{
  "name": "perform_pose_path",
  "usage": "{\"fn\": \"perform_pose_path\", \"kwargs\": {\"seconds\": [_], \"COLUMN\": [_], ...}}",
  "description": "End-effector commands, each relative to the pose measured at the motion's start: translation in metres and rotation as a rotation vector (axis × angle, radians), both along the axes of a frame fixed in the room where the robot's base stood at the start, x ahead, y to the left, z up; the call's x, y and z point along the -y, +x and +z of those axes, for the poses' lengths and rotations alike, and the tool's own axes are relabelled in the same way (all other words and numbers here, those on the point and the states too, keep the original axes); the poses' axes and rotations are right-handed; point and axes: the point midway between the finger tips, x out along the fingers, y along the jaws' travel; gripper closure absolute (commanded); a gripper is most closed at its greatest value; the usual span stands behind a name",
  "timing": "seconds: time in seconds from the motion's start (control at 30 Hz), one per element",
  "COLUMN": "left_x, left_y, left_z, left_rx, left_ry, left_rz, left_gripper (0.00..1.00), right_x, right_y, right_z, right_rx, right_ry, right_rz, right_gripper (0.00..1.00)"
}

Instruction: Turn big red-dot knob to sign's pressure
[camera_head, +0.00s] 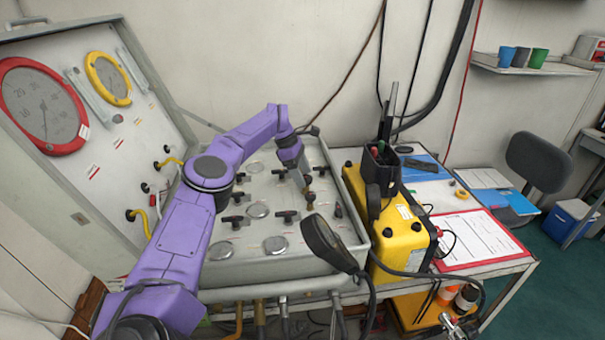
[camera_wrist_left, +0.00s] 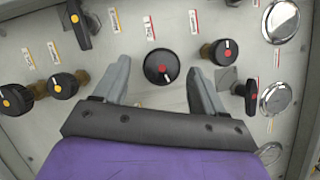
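In the left wrist view, a big round black knob (camera_wrist_left: 162,67) with a red dot and a white pointer line sits on the pale panel. My left gripper (camera_wrist_left: 163,82) is open, with one finger to each side of this knob and visible gaps between. In the head view my left gripper (camera_head: 303,178) points down at the back right of the panel box (camera_head: 345,215); I cannot make out the big knob clearly there. A red-rimmed gauge (camera_head: 42,106) is in the raised lid. No pressure sign is readable. My right gripper is not in view.
Smaller black knobs with orange or red dots (camera_wrist_left: 62,86) and a T-handle (camera_wrist_left: 251,97) flank the fingers. A yellow-rimmed gauge (camera_head: 108,79) is in the lid. A yellow case (camera_head: 403,235) and a red-bordered sheet (camera_head: 478,238) are at the right.

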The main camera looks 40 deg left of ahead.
Motion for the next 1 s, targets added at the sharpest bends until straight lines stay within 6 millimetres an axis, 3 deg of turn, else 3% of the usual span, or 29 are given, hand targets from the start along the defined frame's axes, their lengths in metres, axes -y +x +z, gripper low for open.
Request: {"fn": "perform_pose_path", "kwargs": {"seconds": [0.27,0.47,0.5,0.63,1.0], "left_x": [-0.002,-0.018,-0.022,-0.031,-0.036], "left_y": [-0.001,-0.011,-0.013,-0.019,-0.023], "left_z": [0.007,0.052,0.067,0.091,0.096], "left_rx": [0.0,0.001,-0.001,-0.001,0.002], "left_ry": [0.0,0.0,0.002,-0.002,-0.003], "left_rz": [-0.002,0.003,0.003,0.001,0.0], "left_gripper": [0.29,0.29,0.29,0.29,0.29], "right_x": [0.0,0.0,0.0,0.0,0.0], "right_y": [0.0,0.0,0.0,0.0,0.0], "right_z": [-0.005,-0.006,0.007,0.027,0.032], "right_rx": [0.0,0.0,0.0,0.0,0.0], "right_ry": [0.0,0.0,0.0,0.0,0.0], "right_rz": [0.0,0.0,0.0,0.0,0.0], "right_gripper": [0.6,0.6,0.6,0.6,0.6]}}
